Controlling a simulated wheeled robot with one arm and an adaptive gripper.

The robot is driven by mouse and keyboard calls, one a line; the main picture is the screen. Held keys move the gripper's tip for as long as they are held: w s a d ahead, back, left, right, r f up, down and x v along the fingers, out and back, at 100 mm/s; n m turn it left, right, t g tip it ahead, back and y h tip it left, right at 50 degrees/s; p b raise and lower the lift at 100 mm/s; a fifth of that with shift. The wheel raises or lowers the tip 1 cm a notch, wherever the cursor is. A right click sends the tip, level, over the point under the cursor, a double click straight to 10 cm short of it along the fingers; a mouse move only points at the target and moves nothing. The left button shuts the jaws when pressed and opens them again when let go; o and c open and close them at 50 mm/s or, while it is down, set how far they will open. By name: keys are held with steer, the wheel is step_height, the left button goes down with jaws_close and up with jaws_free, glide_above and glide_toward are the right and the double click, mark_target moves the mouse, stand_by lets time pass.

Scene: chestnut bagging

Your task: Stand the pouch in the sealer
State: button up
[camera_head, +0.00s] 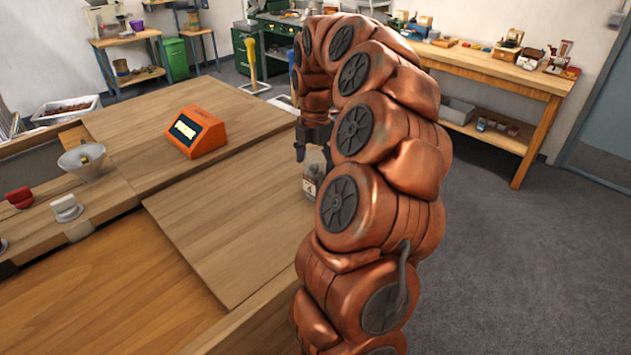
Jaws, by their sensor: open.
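My gripper (313,149) points down over the right edge of the wooden table, its fingers apart. Its right side is partly hidden by my copper-coloured arm. Just below the fingers stands a small clear, greyish container with a pale label, likely the pouch (309,187). It looks upright, and my arm covers its right part. I cannot tell whether the fingertips touch its top. An orange box with a dark, lit display (196,131) stands on the table to the left. I cannot tell whether it is the sealer. No other sealer can be made out.
The wooden table top (225,215) is clear between the orange box and my arm. At the left are a pale bowl or funnel (84,163), a red knob (20,197) and a white knob (66,207). A white bin (67,108) and a cluttered workbench (490,66) stand beyond.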

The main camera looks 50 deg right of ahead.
steer(key=shift+f, duration=0.9)
steer(key=c, duration=1.4)
steer(key=shift+r, duration=0.15)
